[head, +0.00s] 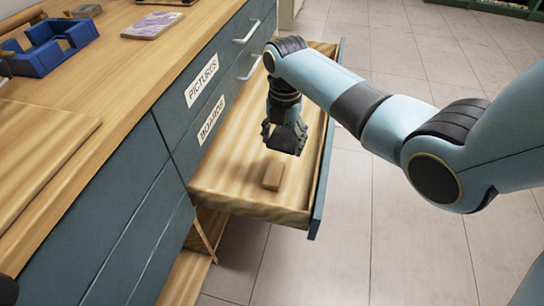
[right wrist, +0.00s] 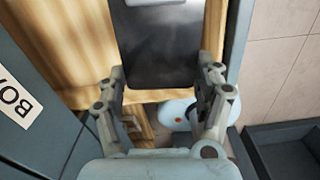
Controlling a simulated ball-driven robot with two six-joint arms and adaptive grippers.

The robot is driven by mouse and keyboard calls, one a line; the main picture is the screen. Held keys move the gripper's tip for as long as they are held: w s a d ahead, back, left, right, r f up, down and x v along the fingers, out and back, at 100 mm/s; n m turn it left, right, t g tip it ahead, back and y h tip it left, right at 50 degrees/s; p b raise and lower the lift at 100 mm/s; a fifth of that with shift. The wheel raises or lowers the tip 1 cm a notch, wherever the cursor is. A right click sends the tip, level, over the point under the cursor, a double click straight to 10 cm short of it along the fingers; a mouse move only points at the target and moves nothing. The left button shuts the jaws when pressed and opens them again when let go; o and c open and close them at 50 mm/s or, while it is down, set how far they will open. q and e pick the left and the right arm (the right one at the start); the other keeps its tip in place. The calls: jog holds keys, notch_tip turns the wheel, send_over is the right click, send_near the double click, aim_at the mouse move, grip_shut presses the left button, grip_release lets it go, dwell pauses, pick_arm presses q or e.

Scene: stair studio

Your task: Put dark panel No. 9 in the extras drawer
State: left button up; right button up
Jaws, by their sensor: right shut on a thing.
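My right gripper (head: 285,138) hangs over an open wooden drawer (head: 230,192) of the blue cabinet. In the right wrist view, its two fingers (right wrist: 165,100) are shut on a dark panel (right wrist: 165,65) with a pale patch at its top edge. A number on the panel cannot be read. In the head view the panel cannot be told apart from the dark gripper. No label reading "extras" is visible.
A small wooden block (head: 274,175) lies in the open drawer. Labels read PICTURES (head: 202,80) and BOARDS (head: 211,120). The counter holds a blue holder (head: 45,58), a purple patterned tile (head: 152,26) and a wooden board (head: 40,150). Tiled floor is clear to the right.

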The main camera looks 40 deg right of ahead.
jog(key=a+f+n, duration=0.1)
jog(key=a+f, duration=0.2)
jog(key=f, duration=0.1)
jog(key=b, duration=0.6)
send_over(271, 180)
notch_tip(271, 180, down, 5)
jog(key=shift+s+f, duration=0.1)
notch_tip(271, 180, down, 2)
jog(key=shift+f+b, duration=0.1)
jog(key=shift+b, duration=0.55)
jog(key=shift+f, duration=0.55)
pick_arm(q)
notch_tip(271, 180, down, 8)
jog(key=s+a, duration=0.1)
jog(key=shift+s, duration=0.15)
jog(key=shift+s+r, duration=0.1)
